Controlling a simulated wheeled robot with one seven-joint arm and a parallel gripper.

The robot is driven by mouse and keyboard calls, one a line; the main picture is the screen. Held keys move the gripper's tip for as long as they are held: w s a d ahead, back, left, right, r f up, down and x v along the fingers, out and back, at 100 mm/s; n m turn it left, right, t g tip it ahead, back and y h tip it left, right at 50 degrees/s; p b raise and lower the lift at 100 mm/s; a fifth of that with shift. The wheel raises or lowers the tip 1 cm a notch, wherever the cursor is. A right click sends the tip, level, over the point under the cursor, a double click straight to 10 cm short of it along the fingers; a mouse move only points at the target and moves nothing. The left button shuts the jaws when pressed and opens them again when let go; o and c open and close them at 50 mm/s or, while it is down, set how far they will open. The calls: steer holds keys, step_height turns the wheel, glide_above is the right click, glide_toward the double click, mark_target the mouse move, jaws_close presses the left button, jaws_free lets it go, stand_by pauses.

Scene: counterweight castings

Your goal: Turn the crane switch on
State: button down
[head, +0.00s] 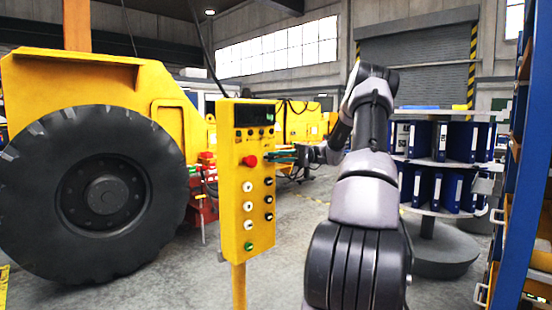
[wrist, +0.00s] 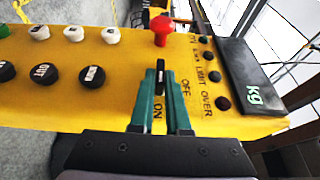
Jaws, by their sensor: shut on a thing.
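The yellow control box (head: 236,182) stands on a post in the middle of the head view. The crane switch is a small black knob (wrist: 160,74) on its face, with ON and OFF lettering beside it in the wrist view. My gripper (wrist: 164,72) has teal fingers, shut on the knob from both sides. In the head view my gripper (head: 278,158) reaches the box from the right, and its fingers hide the knob. I cannot tell which label the knob points to.
A red button (wrist: 162,27) sits just beyond the fingertips. White and black push buttons (wrist: 92,77) lie to the left, a dark kg display (wrist: 255,88) to the right. A big-wheeled yellow machine (head: 95,190) stands left; a round rack of blue binders (head: 440,190) stands right.

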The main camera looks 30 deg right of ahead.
steer(key=c, duration=0.9)
jaws_free()
steer(key=shift+d, duration=0.1)
steer(key=d, duration=1)
steer(key=shift+s+d, duration=0.2)
steer(key=shift+d, duration=0.15)
steer(key=shift+f, duration=0.1)
